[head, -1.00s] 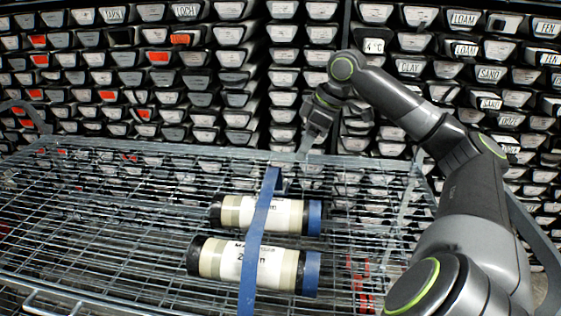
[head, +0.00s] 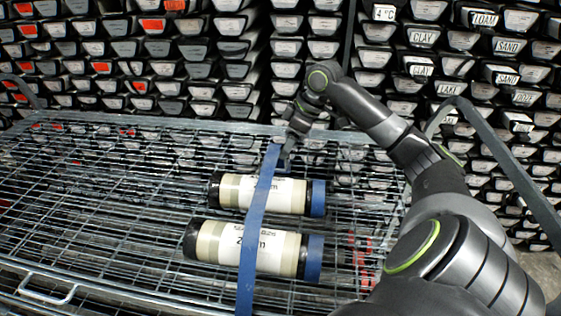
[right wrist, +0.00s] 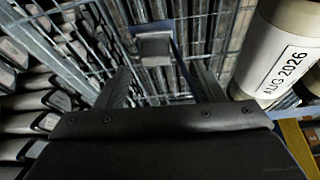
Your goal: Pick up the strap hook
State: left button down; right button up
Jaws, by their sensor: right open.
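The strap hook, a small grey metal piece (right wrist: 153,46), shows in the right wrist view at the upper middle, against the wire mesh. It lies ahead of and between the two fingers of my right gripper (right wrist: 160,82), which is open and empty. In the head view my right gripper (head: 288,150) is at the far end of the blue strap (head: 259,205), by the cart's far rim. It largely hides the hook there. The strap runs over two capped core liners, a far one (head: 290,197) and a near one (head: 285,252). My left gripper is out of view.
The liners lie on a wire-mesh cart (head: 110,215) with a raised rim. A rack of labelled core trays (head: 235,68) stands close behind it. The cart's left side is clear.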

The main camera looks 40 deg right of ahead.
jog(key=shift+d+x, duration=0.2)
jog(key=shift+x, duration=2.75)
jog(key=shift+w, duration=0.2)
jog(key=shift+c, duration=0.3)
